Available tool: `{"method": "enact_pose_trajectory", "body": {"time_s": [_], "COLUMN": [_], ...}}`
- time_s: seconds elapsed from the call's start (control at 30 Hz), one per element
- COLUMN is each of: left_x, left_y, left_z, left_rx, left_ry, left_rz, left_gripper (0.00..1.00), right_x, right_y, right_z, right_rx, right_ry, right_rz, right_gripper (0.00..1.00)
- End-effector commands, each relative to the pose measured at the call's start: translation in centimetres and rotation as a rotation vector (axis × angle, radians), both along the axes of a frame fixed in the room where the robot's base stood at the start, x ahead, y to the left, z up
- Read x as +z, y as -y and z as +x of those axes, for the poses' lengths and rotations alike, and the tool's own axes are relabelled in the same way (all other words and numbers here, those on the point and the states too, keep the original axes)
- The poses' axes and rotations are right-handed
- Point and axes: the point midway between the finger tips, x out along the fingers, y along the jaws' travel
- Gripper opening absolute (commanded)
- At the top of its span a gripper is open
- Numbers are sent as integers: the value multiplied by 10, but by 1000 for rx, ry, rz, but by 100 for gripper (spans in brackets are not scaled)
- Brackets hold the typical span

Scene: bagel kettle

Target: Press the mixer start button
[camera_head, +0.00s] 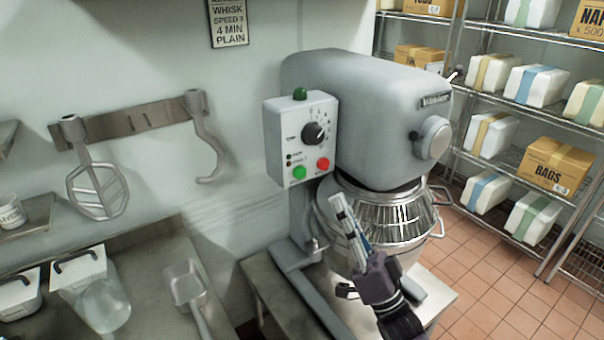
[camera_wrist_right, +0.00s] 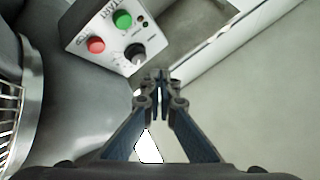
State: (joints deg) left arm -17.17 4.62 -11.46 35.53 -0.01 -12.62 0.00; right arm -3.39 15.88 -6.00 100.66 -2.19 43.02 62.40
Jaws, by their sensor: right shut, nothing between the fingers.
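The mixer (camera_head: 365,120) is a large grey stand mixer with a white control box (camera_head: 275,140) on its left side. The box carries a green start button (camera_head: 299,172), a red button (camera_head: 323,163) and a black dial (camera_head: 313,133). My right gripper (camera_head: 337,203) is shut and empty, in front of the bowl guard, below and right of the buttons. In the right wrist view the shut fingertips (camera_wrist_right: 160,76) lie below and right of the green button (camera_wrist_right: 122,19), close to the dial in the picture. They look apart from the panel. My left gripper is out of view.
The wire guard (camera_head: 400,213) and bowl are just behind my right gripper. A wall rack (camera_head: 125,122) holds a paddle and a hook at left. A counter (camera_head: 150,255) with tubs (camera_head: 105,300) and a scoop (camera_head: 184,285) is lower left. Shelves (camera_head: 510,155) stand at right.

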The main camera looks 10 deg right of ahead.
Motion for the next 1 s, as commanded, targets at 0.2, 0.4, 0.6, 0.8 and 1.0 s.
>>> {"method": "enact_pose_trajectory", "body": {"time_s": [0.2,0.4,0.6,0.8,1.0], "left_x": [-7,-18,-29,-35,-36], "left_y": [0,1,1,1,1], "left_z": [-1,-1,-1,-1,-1], "left_rx": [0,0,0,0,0], "left_ry": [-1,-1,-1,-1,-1], "left_rz": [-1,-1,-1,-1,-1], "left_gripper": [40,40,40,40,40], "right_x": [-2,-3,-3,-1,-1], "right_y": [-5,-14,-24,-29,-30], "right_z": [13,40,65,79,83], "right_rx": [0,0,1,0,0], "right_ry": [2,2,1,0,-2], "right_rz": [2,3,0,1,1], "right_gripper": [0,0,0,0,0]}}
